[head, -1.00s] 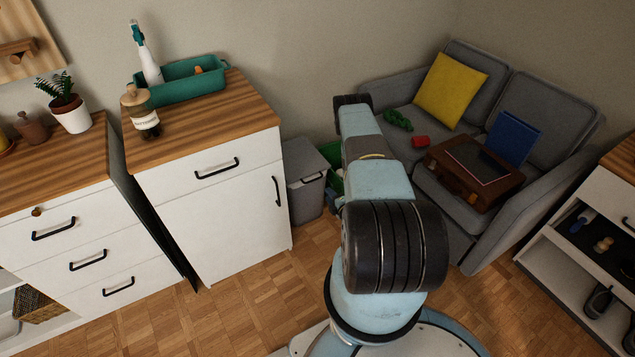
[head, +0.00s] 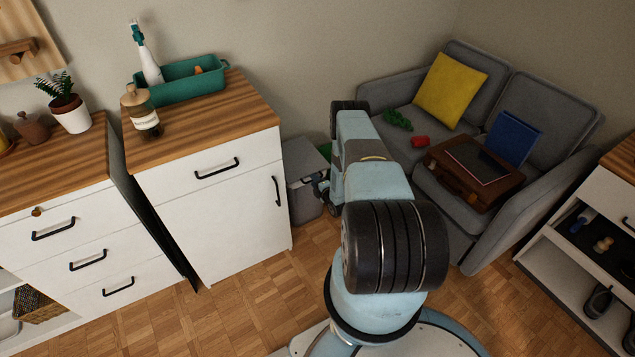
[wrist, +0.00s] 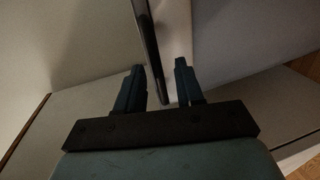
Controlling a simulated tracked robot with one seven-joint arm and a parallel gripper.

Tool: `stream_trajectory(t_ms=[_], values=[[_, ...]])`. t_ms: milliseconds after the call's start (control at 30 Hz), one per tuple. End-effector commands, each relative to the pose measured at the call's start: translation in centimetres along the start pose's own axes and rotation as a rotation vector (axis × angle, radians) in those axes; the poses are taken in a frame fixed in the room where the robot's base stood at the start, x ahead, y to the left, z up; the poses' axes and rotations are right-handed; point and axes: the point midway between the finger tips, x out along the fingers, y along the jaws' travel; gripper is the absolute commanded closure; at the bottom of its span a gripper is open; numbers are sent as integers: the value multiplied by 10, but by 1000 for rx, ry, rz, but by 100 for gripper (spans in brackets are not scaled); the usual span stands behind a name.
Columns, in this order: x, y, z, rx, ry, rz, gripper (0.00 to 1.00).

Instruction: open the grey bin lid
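The grey bin (head: 304,202) stands on the floor just right of the white cabinet. Its grey lid (head: 299,156) looks shut. The dark handle (head: 308,181) at the lid's front edge is partly covered by my gripper (head: 321,184), which is at the bin's front right. In the wrist view my gripper (wrist: 160,68) has its two fingers apart. A long dark bar (wrist: 149,45), apparently the handle, runs down into the gap between them. I cannot tell whether either finger touches it. My arm hides the bin's right side.
The white cabinet (head: 215,225) stands close on the bin's left. The grey sofa (head: 490,240) is to the right. Parquet floor (head: 240,308) is clear in front of the cabinet.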

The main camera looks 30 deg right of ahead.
Motion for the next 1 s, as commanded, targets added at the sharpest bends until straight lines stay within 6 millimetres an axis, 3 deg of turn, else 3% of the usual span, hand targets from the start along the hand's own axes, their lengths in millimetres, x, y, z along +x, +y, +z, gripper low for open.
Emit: stream_trajectory(t_ms=[267,667,1000], values=[[1,0,0,0,0,0,63],[1,0,0,0,0,0,100],[1,-1,0,0,0,-2,100]])
